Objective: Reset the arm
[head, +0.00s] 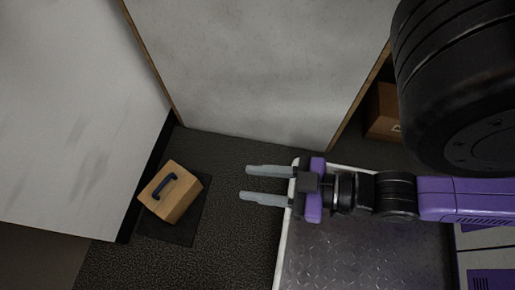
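My gripper (246,183) is in the middle of the head view, pointing left. Its two grey fingers are parallel with a gap between them, and nothing is between them. The purple and black arm reaches in from the right, above a dark metal plate with a light rim (370,255). The fingers extend past the plate's left edge, over the dark floor.
A wooden block with a dark blue handle (180,204) rests on a dark mat (190,236) at the left. Grey-white panels stand behind (260,65) and at far left (75,110). A brown box (383,115) sits at the back right. Dark floor (232,225) lies clear between block and plate.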

